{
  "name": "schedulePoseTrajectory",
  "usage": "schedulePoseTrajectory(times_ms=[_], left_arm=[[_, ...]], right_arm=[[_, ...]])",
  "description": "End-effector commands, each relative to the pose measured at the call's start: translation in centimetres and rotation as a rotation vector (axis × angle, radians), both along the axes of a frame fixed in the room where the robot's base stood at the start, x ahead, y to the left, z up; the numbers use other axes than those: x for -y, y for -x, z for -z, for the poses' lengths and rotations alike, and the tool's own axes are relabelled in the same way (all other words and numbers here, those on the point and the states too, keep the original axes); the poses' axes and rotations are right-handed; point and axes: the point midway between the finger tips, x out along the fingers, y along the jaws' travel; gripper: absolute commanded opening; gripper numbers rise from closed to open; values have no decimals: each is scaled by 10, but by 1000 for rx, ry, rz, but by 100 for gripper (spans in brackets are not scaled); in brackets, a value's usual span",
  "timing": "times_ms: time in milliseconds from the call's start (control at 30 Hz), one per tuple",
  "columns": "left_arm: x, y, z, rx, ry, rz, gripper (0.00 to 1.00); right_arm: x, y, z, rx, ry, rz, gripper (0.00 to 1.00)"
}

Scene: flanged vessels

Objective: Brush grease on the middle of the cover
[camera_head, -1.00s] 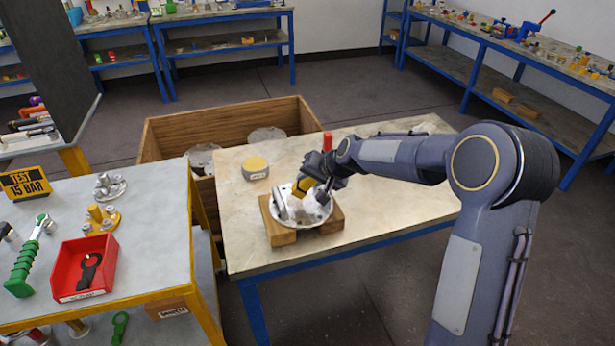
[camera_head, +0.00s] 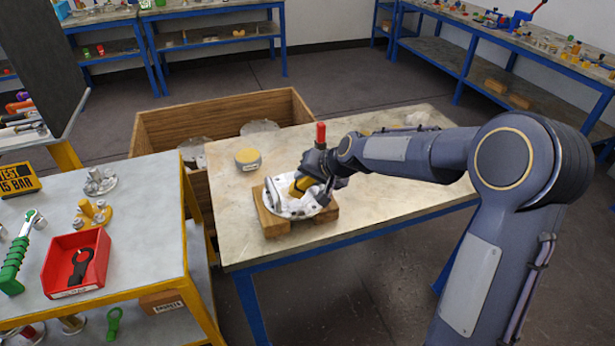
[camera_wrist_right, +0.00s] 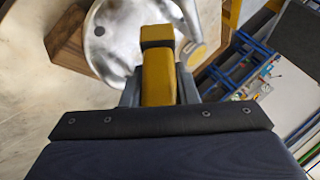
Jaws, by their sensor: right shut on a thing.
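The cover (camera_head: 274,205) is a round, shiny metal disc lying flat on wooden blocks on the pale table, and it also shows in the right wrist view (camera_wrist_right: 112,40). My right gripper (camera_head: 303,187) is over the cover, shut on a yellow block-like handle (camera_wrist_right: 157,72), probably the brush's. Bristles are hidden, and I cannot tell whether the tip touches the cover. The gripper and handle hide the cover's right part in the head view. A round tin with a yellow top (camera_head: 247,157), perhaps the grease, stands behind and left of the cover. My left gripper is out of view.
A red upright thing (camera_head: 320,133) shows just behind my right gripper, its base hidden. A wooden crate (camera_head: 165,127) with metal discs stands behind the table. The left trolley holds a red tray (camera_head: 62,245) and fittings.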

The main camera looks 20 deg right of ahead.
Motion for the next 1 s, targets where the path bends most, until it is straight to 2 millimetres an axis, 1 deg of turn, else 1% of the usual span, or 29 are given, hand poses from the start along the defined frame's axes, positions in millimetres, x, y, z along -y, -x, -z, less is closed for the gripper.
schedulePoseTrajectory(times_ms=[167, 600, 700, 1000], left_arm=[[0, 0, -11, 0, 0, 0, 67], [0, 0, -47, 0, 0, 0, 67], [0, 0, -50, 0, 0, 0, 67], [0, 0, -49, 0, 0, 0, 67]], right_arm=[[0, 0, -13, 2, 0, -1, 4], [0, 0, -57, 0, 0, 1, 4], [0, 0, -61, 0, -1, 1, 4], [0, 0, -61, 0, 0, 0, 4]])
